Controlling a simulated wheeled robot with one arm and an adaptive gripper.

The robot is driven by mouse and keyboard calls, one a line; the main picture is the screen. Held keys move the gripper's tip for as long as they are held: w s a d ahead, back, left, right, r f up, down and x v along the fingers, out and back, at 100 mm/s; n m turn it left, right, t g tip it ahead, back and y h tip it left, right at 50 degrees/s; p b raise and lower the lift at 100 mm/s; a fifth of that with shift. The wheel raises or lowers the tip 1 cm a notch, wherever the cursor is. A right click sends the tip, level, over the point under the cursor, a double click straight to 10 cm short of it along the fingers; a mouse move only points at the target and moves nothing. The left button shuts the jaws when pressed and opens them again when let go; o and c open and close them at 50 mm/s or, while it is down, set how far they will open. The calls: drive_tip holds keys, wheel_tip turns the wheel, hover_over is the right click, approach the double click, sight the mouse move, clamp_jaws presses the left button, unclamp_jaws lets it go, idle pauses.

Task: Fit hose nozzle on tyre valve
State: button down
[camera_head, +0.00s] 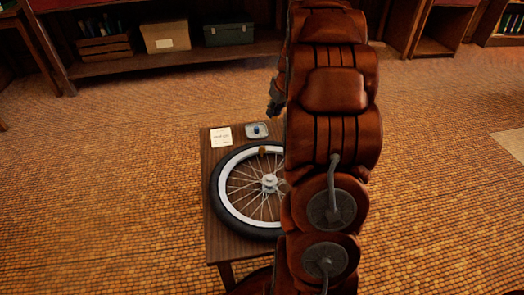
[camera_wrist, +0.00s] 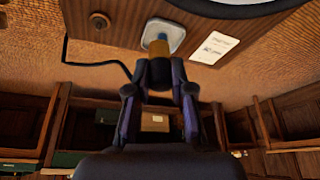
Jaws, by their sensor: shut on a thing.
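The bicycle wheel (camera_head: 220,186) lies flat on a small wooden table, with a black tyre, pale rim and spokes. A small brass-coloured piece (camera_head: 262,150) shows at its rim, perhaps the valve. In the wrist view only a dark arc of the tyre (camera_wrist: 235,8) shows at the top. My gripper (camera_wrist: 160,74) is shut on a brass-coloured nozzle (camera_wrist: 160,49), and a black hose (camera_wrist: 98,64) runs off to the left from it. In the head view my gripper (camera_head: 274,103) is partly hidden behind my arm, above the table's far side, apart from the wheel.
A small pale tray (camera_head: 268,133) with a blue item (camera_head: 256,129) sits at the table's (camera_head: 216,252) far end. A white card (camera_head: 221,137) lies beside it. My arm hides the table's right side. A shelf (camera_head: 225,55) with boxes stands at the back; the floor between is clear.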

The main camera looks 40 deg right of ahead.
drive_tip(key=shift+s+a, duration=0.5)
drive_tip(key=shift+a, duration=0.85)
drive_tip(key=shift+s+a, duration=0.45)
drive_tip(key=shift+a, duration=0.85)
drive_tip(key=shift+s+a, duration=0.5)
drive_tip(key=shift+a, duration=0.85)
drive_tip(key=shift+b, duration=0.3)
drive_tip(key=shift+f+b, duration=0.6)
drive_tip(key=shift+f, duration=1.45)
drive_tip(key=shift+f+b, duration=0.35)
drive_tip(key=shift+f, duration=0.95)
drive_tip(key=c, duration=0.9)
unclamp_jaws()
drive_tip(key=shift+c, duration=0.2)
drive_tip(key=v, duration=1.2)
